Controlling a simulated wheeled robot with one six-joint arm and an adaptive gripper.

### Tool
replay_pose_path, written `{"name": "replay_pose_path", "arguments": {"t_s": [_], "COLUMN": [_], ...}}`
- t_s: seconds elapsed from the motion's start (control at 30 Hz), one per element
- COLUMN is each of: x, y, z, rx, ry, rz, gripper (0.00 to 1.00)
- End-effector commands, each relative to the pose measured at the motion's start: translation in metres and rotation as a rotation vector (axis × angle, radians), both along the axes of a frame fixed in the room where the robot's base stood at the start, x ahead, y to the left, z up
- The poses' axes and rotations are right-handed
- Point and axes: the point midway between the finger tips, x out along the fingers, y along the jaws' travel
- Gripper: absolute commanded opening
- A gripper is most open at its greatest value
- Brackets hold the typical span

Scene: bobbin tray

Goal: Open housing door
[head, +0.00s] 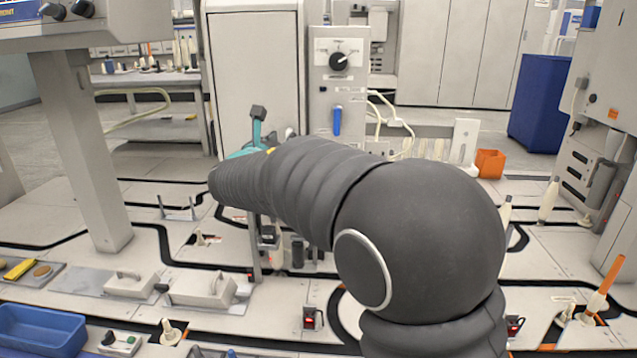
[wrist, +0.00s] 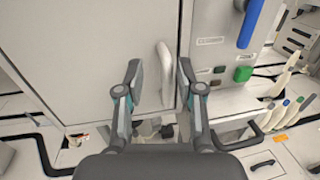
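The housing door (head: 255,75) is a large pale grey panel left of a control column in the head view. It appears closed. In the wrist view the door (wrist: 85,50) fills the upper left, and its pale upright handle (wrist: 165,72) stands near its right edge. My gripper (wrist: 159,74) is open, with one finger on each side of the handle in the picture. Gaps show between the fingers and the handle, the right one smaller. In the head view my arm hides most of the gripper; a teal part and a dark fingertip show.
The control column (head: 340,90) beside the door has a black dial (head: 339,61) and a blue lever (head: 337,121). The wrist view shows its green button (wrist: 243,74) close right of my gripper. Bobbins and an orange bin (head: 490,163) stand further right.

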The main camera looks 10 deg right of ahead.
Motion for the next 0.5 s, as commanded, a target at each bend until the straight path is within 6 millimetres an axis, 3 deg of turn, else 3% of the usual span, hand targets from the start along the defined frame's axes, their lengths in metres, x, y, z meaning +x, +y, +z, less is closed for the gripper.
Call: {"name": "replay_pose_path", "arguments": {"t_s": [0.5], "x": [-0.077], "y": [0.029], "z": [0.0], "rx": [0.0], "ry": [0.0], "rz": [-0.004], "gripper": [0.37]}}
